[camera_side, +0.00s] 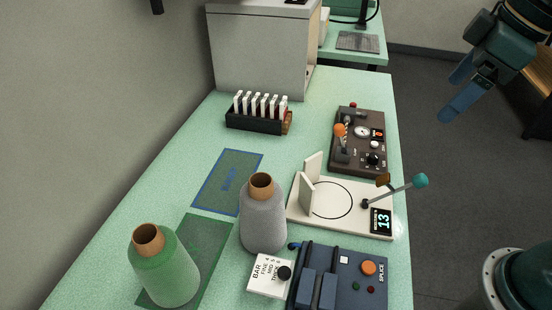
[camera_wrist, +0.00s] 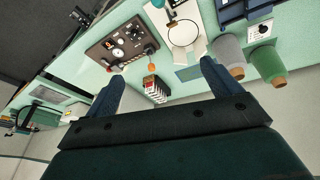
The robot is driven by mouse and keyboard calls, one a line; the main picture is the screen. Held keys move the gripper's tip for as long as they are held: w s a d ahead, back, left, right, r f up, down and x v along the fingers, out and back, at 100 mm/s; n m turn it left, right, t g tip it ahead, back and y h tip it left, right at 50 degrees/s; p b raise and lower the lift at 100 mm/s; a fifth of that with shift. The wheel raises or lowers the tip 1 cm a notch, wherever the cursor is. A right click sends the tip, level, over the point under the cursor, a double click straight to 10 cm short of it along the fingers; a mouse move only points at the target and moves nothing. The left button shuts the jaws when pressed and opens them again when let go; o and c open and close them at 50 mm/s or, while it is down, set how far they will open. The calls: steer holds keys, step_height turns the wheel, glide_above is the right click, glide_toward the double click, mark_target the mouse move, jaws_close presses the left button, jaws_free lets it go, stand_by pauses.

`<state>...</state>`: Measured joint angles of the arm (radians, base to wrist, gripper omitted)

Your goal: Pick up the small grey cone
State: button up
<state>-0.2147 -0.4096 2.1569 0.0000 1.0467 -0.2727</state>
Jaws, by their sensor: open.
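The grey cone (camera_side: 263,222) stands upright on the green table, with a brown tube end on top. It stands between the green cone and the white plate with the ring. In the wrist view the grey cone (camera_wrist: 230,57) shows at the upper right, beside the green cone (camera_wrist: 267,63). My gripper (camera_side: 453,95) is open and empty. It hangs at the upper right of the side view, beyond the table's right edge and well apart from the grey cone. Its two fingers (camera_wrist: 164,85) show spread in the wrist view.
The green cone (camera_side: 167,269) stands on a dark green mat, left of the grey one. A blue splice box (camera_side: 340,280) and a white dial card (camera_side: 264,277) stand in front. A white plate with a lever (camera_side: 345,223), a brown control box (camera_side: 359,160) and a card rack (camera_side: 258,122) stand behind.

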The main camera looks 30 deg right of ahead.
steer(key=w+a+r+n+g, duration=0.1)
steer(key=w+a+n+g, duration=0.1)
steer(key=w+a+n, duration=0.75)
steer(key=n+g, duration=0.2)
steer(key=n, duration=0.2)
glide_above(261, 180)
step_height(261, 180, down, 4)
steer(key=shift+h, duration=0.4)
steer(key=shift+f, duration=4.5)
steer(key=shift+f, duration=2.6)
steer(key=c, duration=1.3)
